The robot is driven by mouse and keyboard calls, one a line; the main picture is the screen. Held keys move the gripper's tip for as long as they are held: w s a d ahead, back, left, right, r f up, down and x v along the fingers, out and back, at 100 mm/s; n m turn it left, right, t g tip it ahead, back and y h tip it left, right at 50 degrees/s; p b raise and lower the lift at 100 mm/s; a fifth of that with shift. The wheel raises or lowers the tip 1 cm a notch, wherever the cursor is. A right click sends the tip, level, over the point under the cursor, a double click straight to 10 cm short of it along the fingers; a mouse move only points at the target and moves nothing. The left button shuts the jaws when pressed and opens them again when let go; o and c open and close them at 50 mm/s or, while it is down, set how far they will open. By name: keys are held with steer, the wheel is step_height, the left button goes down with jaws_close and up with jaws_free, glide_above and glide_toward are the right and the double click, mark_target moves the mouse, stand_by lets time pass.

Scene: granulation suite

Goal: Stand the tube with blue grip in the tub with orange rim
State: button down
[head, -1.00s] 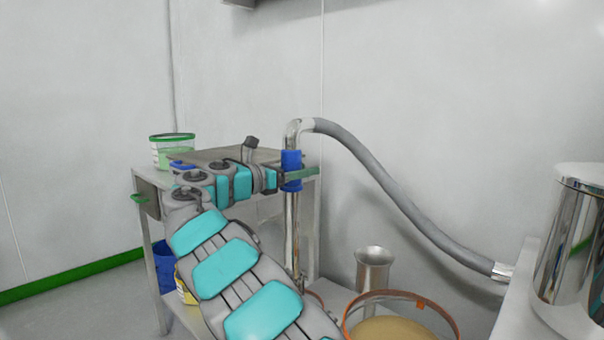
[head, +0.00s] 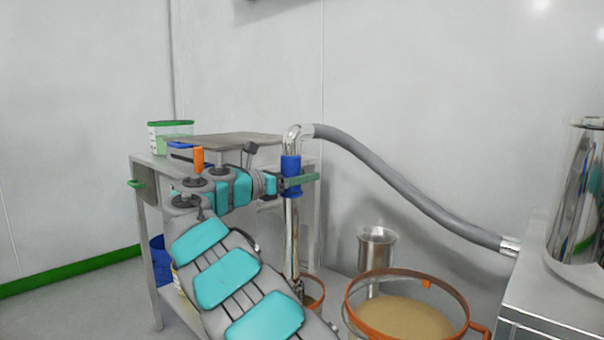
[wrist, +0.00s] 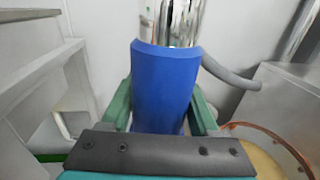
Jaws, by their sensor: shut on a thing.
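The tube with the blue grip (head: 290,225) is a shiny metal pipe with a bent top, hanging upright from my gripper (head: 300,180). My gripper is shut on its blue sleeve, which fills the space between the green fingers in the wrist view (wrist: 165,90). A grey hose runs from its top to the right. The large tub with an orange rim (head: 378,277) holds beige powder and stands low, right of the tube. Its rim also shows in the wrist view (wrist: 285,142). The tube's lower end is by a smaller orange-rimmed container (head: 315,282); I cannot tell whether it is inside.
The grey hose (head: 410,200) joins a steel unit (head: 555,300) at right, with a shiny vessel (head: 575,215) on top. A steel beaker (head: 376,250) stands behind the large tub. A metal cart (head: 150,230) at left carries a green-lidded box (head: 170,135).

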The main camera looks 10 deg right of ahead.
mark_target(284, 209)
step_height(284, 209, down, 8)
steer(key=shift+r, duration=0.2)
stand_by(0.4)
steer(key=shift+c, duration=0.3)
jaws_free()
steer(key=p+v, duration=0.1)
steer(key=v, duration=0.6)
steer(key=shift+s+a, duration=0.2)
steer(key=shift+a, duration=0.15)
